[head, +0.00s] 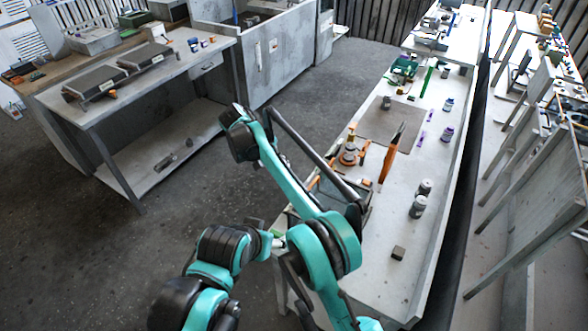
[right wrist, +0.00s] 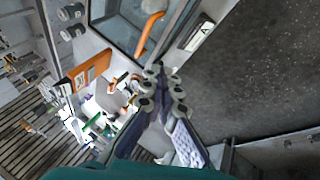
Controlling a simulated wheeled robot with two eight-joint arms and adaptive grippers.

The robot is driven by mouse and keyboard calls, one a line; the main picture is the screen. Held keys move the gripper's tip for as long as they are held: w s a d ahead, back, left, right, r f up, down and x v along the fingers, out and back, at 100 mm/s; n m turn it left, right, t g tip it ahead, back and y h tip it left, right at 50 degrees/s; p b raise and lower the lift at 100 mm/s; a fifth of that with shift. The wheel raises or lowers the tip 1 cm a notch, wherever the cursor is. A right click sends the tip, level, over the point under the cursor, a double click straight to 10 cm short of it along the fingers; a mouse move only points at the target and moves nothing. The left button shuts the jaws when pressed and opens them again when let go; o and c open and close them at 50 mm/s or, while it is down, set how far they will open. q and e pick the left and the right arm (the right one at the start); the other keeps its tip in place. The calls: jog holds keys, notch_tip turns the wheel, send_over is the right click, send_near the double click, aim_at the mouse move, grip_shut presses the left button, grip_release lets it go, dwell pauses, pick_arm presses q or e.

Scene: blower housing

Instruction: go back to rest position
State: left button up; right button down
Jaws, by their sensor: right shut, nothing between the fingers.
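In the right wrist view my right gripper (right wrist: 158,72) is shut, with its dark fingers meeting at the tips and nothing held. It is over the floor side of the long white table, near a grey-rimmed tray (right wrist: 96,35) with an orange curved handle-like part (right wrist: 149,34) in it. In the head view my two teal and black arms cross the lower middle, folded in front of the table's near left edge. My left gripper cannot be made out there; the arms overlap and hide much behind them.
The long white table (head: 425,250) holds an orange tool (head: 392,155), an orange-based part (head: 349,153), grey jars (head: 418,207), a small dark block (head: 398,253) and a grey mat (head: 374,122). A workbench (head: 140,100) stands left. Dark floor (head: 80,210) between is open.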

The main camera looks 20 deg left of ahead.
jog(key=s+d+r+y+b, duration=0.1)
jog(key=s+d+r+b, duration=0.15)
jog(key=d, duration=0.55)
jog(key=s+d+r+y+b, duration=0.1)
jog(key=d+r, duration=0.2)
jog(key=d, duration=0.5)
jog(key=s+d+r+y+b, duration=0.1)
jog(key=s+d+r+b, duration=0.15)
jog(key=d, duration=0.55)
jog(key=s+d+f+t+y+b, duration=0.1)
jog(key=s+d+f+b, duration=0.15)
jog(key=s+d, duration=0.9)
pick_arm(q)
notch_tip(320, 180, down, 10)
jog(key=b, duration=0.1)
jog(key=shift+b, duration=0.35)
pick_arm(e)
jog(key=s+d+f+t, duration=0.2)
jog(key=s+d+f, duration=0.3)
jog(key=s+f, duration=0.5)
jog(key=shift+s+f+m+y, duration=0.25)
jog(key=shift+s+m+y, duration=0.15)
jog(key=shift+s, duration=0.3)
pick_arm(q)
jog(key=shift+o, duration=0.3)
